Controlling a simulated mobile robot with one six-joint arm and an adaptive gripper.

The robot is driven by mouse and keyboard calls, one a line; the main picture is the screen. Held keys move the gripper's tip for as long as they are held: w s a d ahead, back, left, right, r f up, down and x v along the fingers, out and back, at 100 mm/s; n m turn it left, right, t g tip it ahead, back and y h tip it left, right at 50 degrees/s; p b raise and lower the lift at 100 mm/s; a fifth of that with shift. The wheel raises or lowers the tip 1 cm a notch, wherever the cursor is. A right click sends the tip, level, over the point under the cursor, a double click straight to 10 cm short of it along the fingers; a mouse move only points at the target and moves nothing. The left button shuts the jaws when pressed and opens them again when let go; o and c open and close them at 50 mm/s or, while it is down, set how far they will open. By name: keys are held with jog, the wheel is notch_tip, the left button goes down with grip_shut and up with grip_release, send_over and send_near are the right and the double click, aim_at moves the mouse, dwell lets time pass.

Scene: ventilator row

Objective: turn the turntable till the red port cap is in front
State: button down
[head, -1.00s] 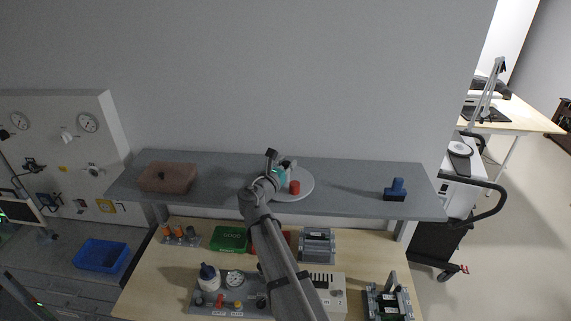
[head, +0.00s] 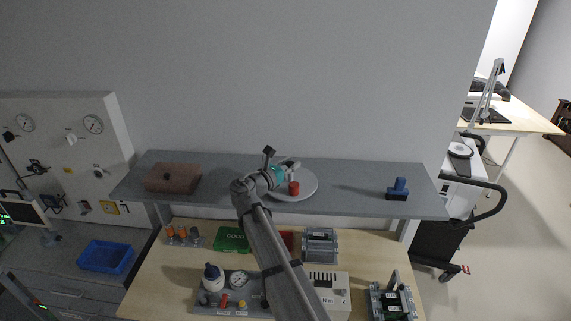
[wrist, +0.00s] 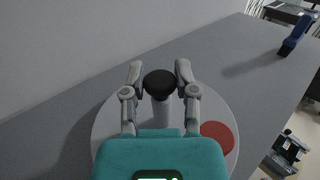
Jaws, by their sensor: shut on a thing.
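The turntable (head: 309,183) is a pale grey disc on the grey shelf; it also shows in the wrist view (wrist: 106,122). The red port cap (head: 294,188) stands on its near side in the head view. In the wrist view the cap (wrist: 218,136) is a red disc at the lower right, beside my teal gripper body. A grey post with a black knob (wrist: 159,84) rises from the turntable. My gripper (head: 286,167) is over the turntable, its fingers (wrist: 159,76) shut on this post from both sides. The gripper body hides the near part of the disc in the wrist view.
A brown box (head: 172,178) lies on the shelf at left, and a blue object (head: 398,189) stands at right. The shelf between them and the turntable is clear. A wooden bench (head: 160,282) below holds a green box (head: 231,239) and several devices.

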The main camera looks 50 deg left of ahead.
jog(key=shift+a, duration=0.1)
jog(key=shift+c, duration=2.2)
grip_release()
jog(key=shift+s, duration=0.15)
jog(key=s, duration=0.7)
jog(key=s+d, duration=0.1)
jog(key=s, duration=0.3)
jog(key=shift+s, duration=0.35)
